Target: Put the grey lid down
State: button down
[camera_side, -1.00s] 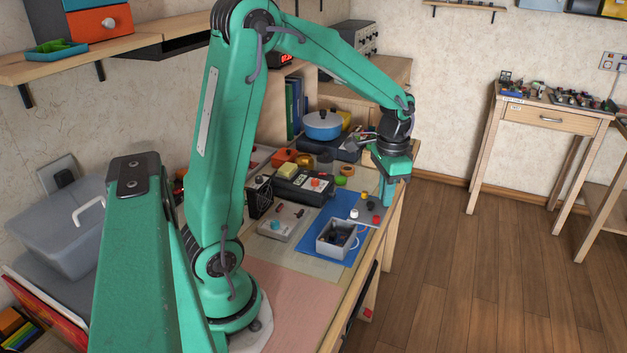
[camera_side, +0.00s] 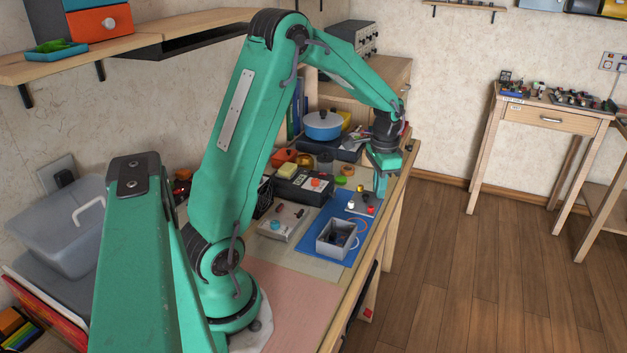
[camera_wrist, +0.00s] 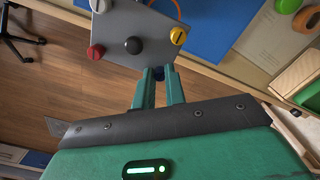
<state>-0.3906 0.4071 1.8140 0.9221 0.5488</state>
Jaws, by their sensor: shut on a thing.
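The grey lid (camera_wrist: 133,24) is a flat plate with red, black, yellow and white round knobs on its face. In the wrist view it lies just beyond the fingertips of my gripper (camera_wrist: 159,72). My gripper is shut on its near edge, where a small dark part shows between the fingers. In the side view my gripper (camera_side: 381,192) points down near the table's right edge, with the lid (camera_side: 362,203) at its left. The exact gap between lid and table cannot be told. An open grey box (camera_side: 337,241) with dark things inside stands on the blue mat (camera_side: 318,224).
A grey device (camera_side: 283,222), a dark device with a red knob (camera_side: 303,187) and a blue pot (camera_side: 323,125) stand to the left and behind. The table's right edge is close, with floor (camera_side: 450,270) beyond.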

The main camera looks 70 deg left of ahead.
jog(key=a+f, duration=0.1)
jog(key=a, duration=0.1)
jog(key=a+f, duration=0.2)
jog(key=a, duration=0.1)
jog(key=a+f, duration=0.2)
jog(key=a, duration=0.1)
jog(key=shift+a, duration=0.2)
jog(key=shift+f, duration=2)
jog(key=shift+f, duration=0.1)
jog(key=c, duration=1.5)
grip_release()
jog(key=shift+o, duration=0.2)
notch_tip(320, 180, up, 12)
jog(key=shift+d, duration=0.1)
